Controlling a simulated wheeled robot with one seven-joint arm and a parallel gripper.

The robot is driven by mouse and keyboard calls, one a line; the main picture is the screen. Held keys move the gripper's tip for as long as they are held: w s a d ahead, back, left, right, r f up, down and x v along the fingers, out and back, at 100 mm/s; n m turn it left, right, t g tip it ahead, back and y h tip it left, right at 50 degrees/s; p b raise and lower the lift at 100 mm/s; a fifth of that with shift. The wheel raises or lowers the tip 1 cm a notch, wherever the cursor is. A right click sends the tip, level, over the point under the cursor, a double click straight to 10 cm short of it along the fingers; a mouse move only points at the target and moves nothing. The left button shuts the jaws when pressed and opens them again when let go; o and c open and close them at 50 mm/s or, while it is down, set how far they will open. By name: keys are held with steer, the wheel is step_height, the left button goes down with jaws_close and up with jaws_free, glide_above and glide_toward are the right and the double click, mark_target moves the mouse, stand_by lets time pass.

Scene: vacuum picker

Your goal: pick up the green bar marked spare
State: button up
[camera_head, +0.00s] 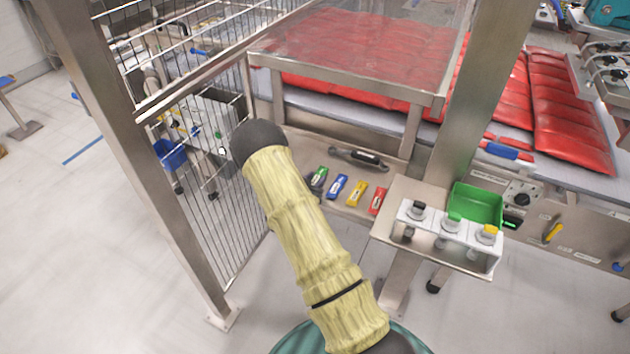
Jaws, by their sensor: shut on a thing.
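The green bar (320,175), with a pale label, is the leftmost of a row of small coloured bars on the steel shelf. The label is too small to read. My arm reaches in from below and hides most of my gripper (315,186). Only a dark part of it shows, right against the green bar, and it is shut on the bar. I cannot tell whether the bar is clear of the shelf. To its right lie a blue bar (337,186), a yellow bar (356,194) and a red bar (377,201).
A dark-handled tool (358,158) lies behind the bars. A white block with knobs (450,236) and a green bin (477,205) stand to the right. A wire fence with a steel post (160,190) is close on the left. A steel-framed clear cover (350,75) overhangs behind.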

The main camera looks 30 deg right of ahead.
mark_target(314, 181)
step_height(314, 181, up, 10)
steer(key=shift+f, duration=0.2)
